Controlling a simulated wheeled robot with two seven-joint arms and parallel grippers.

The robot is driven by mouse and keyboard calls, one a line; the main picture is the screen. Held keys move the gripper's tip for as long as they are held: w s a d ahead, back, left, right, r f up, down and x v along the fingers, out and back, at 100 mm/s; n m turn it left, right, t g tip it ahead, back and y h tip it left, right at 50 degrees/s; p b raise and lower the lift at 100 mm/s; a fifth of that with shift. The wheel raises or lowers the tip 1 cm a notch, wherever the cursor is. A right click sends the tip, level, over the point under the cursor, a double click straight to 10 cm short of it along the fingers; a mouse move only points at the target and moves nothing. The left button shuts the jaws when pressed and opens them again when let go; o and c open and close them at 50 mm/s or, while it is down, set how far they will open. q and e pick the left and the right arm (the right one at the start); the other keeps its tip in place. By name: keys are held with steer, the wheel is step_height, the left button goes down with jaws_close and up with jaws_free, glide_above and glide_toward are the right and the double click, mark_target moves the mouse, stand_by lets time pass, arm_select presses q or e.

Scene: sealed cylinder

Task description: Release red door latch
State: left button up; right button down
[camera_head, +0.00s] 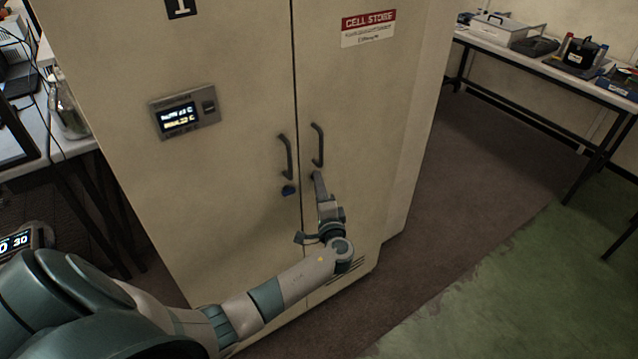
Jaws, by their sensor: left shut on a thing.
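A tall beige cabinet (240,60) has two closed doors with a dark vertical handle on each, the left handle (286,157) and the right handle (318,145). My right gripper is not in view.
A display panel (185,111) is on the left door, and a red-and-white "CELL STORE" sign (368,27) is on the right door. A bench (540,63) with cases stands at the back right. A cluttered desk is at the left. The floor (480,200) right of the cabinet is clear.

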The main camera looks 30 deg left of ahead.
arm_select(q)
steer(key=shift+m, duration=0.6)
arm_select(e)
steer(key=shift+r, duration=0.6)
arm_select(q)
steer(key=o, duration=1)
steer(key=shift+o, duration=0.2)
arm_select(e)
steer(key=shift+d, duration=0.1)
arm_select(q)
steer(key=b+v, duration=0.4)
steer(key=v, duration=1.3)
steer(key=shift+s+r, duration=0.2)
steer(key=shift+r, duration=0.2)
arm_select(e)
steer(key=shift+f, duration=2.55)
